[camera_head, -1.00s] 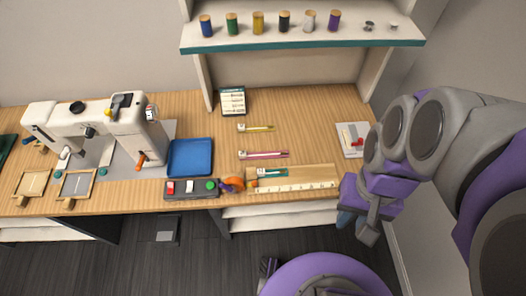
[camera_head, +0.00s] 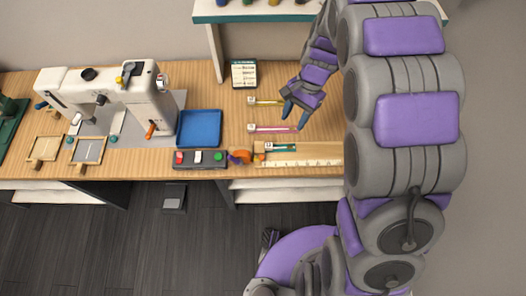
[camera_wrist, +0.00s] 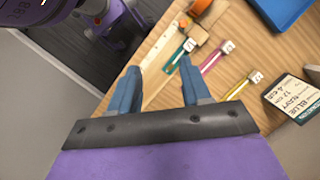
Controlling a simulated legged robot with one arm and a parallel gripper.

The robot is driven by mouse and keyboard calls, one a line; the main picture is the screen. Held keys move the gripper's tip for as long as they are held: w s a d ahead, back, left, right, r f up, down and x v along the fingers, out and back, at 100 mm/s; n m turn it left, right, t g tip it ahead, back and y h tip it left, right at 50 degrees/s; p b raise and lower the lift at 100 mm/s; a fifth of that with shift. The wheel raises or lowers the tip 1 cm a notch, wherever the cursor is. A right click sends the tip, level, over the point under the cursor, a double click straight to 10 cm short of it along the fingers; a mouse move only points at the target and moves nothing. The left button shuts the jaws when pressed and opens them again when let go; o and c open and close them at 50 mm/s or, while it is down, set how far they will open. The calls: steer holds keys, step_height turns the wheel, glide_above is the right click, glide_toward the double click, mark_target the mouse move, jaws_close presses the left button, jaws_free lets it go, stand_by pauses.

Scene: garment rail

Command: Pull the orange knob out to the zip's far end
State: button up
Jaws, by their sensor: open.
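Three thin strips that look like zips lie on the table, each with a white tag at its left end: yellow (camera_head: 267,102), pink (camera_head: 275,128) and teal (camera_head: 284,148). The wrist view also shows the yellow (camera_wrist: 238,88), pink (camera_wrist: 213,61) and teal (camera_wrist: 178,53) strips. I cannot make out an orange knob on any strip. A round orange piece (camera_head: 240,157) sits left of the teal strip; an orange lever (camera_head: 151,130) is on the sewing machine. My gripper (camera_head: 296,118) is open and empty, with blue fingers around the pink strip's right end in the picture; its height is unclear.
A wooden board with a ruler (camera_head: 305,163) lies at the front edge. A button box (camera_head: 186,160), blue tray (camera_head: 200,128) and sewing machine (camera_head: 138,92) stand left. A label card (camera_head: 244,74) stands behind, under the shelf (camera_head: 222,17). My arm covers the table's right side.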

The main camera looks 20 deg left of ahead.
glide_toward(262, 156)
steer(key=shift+m, duration=0.4)
steer(key=b+x, duration=0.2)
steer(key=x, duration=0.6)
steer(key=shift+a+f+b, duration=0.1)
steer(key=shift+f+b, duration=0.15)
steer(key=shift+b, duration=0.15)
steer(key=shift+c, duration=0.4)
jaws_close()
